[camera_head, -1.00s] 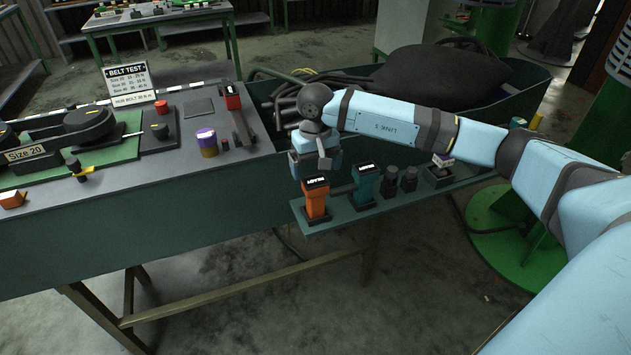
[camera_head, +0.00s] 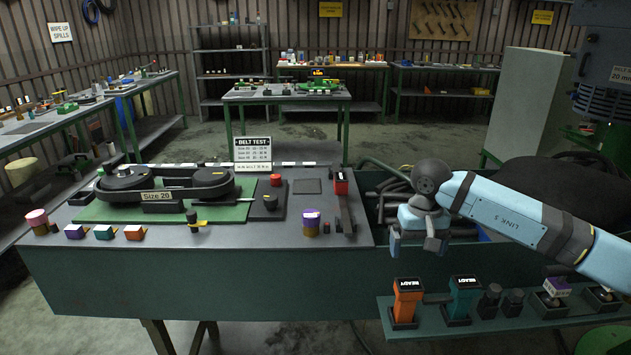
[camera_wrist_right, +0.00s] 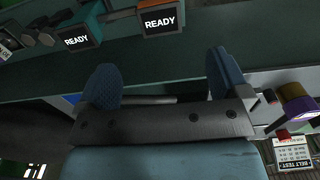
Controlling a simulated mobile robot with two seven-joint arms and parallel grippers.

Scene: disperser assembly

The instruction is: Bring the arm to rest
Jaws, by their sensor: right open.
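My right arm reaches in from the right in the head view, with a light blue link and a dark wrist joint. Its right gripper (camera_head: 418,248) points down, open and empty, in front of the bench's right end and above the tool shelf (camera_head: 360,335). In the right wrist view the two blue fingers of the gripper (camera_wrist_right: 165,88) stand wide apart with nothing between them. The orange tool (camera_head: 406,302) and the teal tool (camera_head: 462,297) stand upright on the shelf, apart from the gripper, with READY on their displays. My left gripper is not in view.
The green bench (camera_head: 200,285) holds the belt pulleys (camera_head: 125,178), a BELT TEST sign (camera_head: 253,149) and a purple-and-gold cylinder (camera_head: 311,222) left of the gripper. A bin with dark hoses (camera_head: 395,190) lies behind it. Small dark parts (camera_head: 489,300) stand right of the tools.

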